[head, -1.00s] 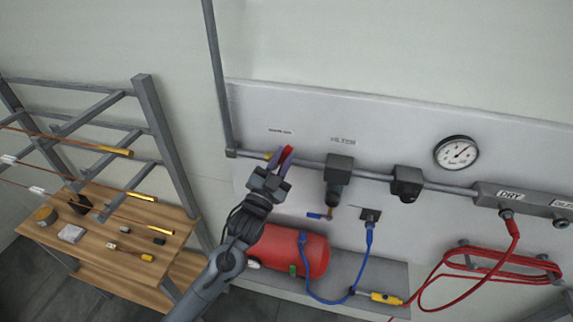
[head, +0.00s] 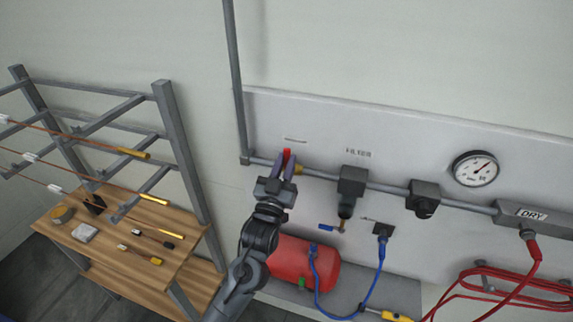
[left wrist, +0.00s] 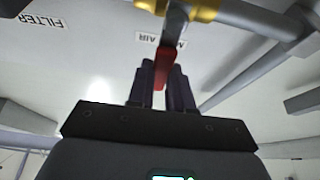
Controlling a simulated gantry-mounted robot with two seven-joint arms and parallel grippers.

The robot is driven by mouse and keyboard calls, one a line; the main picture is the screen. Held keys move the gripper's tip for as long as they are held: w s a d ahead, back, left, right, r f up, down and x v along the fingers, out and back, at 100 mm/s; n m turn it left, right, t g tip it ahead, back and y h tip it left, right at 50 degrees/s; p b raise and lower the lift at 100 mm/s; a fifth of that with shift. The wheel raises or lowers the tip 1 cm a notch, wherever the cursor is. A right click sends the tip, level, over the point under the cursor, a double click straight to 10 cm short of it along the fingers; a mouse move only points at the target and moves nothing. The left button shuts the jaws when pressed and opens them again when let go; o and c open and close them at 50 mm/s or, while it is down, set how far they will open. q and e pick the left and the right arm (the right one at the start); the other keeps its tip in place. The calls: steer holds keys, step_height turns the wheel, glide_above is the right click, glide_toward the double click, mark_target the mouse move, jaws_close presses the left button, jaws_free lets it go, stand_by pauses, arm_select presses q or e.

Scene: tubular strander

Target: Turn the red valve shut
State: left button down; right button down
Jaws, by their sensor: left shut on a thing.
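The red valve handle (head: 287,154) is on the grey air pipe at the left end of the wall panel. My left gripper (head: 282,163) is at it, with its fingers on either side of the red lever. In the left wrist view the lever (left wrist: 164,62) sits between the two dark fingers (left wrist: 163,86), which are shut on it. A yellow valve body (left wrist: 203,9) shows at the top of that view, and the lever stands roughly crosswise to the pipe there. The fingers hide part of the lever. My right gripper is not in view.
A filter (head: 352,181) and a regulator (head: 423,199) sit farther right on the pipe, then a round gauge (head: 475,168). A red tank (head: 300,262), blue hose and red hoses are below. A wooden table (head: 165,225) with a rack stands left.

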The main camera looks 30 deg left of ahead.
arm_select(q)
steer(key=c, duration=1)
jaws_free()
steer(key=shift+f, duration=0.1)
steer(key=shift+b+v, duration=1.35)
steer(key=shift+v, duration=4.05)
steer(key=shift+a, duration=0.1)
